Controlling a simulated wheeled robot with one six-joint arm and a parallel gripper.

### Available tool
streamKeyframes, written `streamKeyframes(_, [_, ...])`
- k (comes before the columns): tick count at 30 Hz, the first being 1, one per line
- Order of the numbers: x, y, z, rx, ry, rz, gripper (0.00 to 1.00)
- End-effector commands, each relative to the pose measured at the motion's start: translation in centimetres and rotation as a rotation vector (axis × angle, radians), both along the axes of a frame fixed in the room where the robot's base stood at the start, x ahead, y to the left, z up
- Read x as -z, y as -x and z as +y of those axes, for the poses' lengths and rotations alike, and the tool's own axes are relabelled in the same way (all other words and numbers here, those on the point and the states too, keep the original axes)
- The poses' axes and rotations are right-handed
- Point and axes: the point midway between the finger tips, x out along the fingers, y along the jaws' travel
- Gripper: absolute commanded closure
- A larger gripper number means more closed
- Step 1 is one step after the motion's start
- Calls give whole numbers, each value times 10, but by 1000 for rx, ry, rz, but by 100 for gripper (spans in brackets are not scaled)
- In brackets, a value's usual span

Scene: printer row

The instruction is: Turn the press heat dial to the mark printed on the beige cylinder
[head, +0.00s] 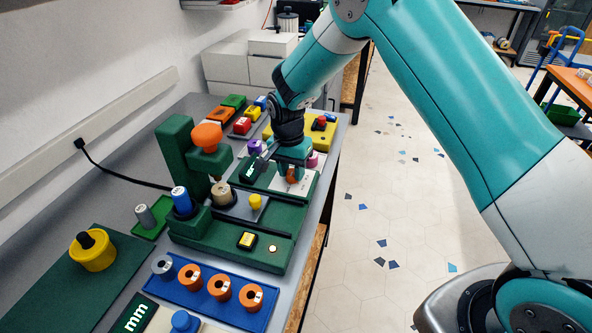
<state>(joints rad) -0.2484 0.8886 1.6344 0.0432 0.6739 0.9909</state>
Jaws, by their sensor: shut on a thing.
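My gripper (291,174) points down at a pale panel on the green base, behind and right of the beige cylinder. It is shut on a small orange-brown knob (292,177), which seems to be the heat dial. The fingers partly cover the knob, and its setting cannot be read.
A blue tray (178,293) with several ringed pieces lies in front. Coloured blocks (242,125) and a yellow box (321,134) stand behind. Open floor lies to the right.

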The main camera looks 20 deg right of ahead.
Motion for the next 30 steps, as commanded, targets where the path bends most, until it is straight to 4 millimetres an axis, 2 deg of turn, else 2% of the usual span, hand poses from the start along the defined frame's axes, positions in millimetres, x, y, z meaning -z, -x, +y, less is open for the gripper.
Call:
streamKeyframes(13, [3, 2, -4, 286, 6, 8, 89])
streamKeyframes(30, [2, 3, -4, 354, 10, 9, 89])
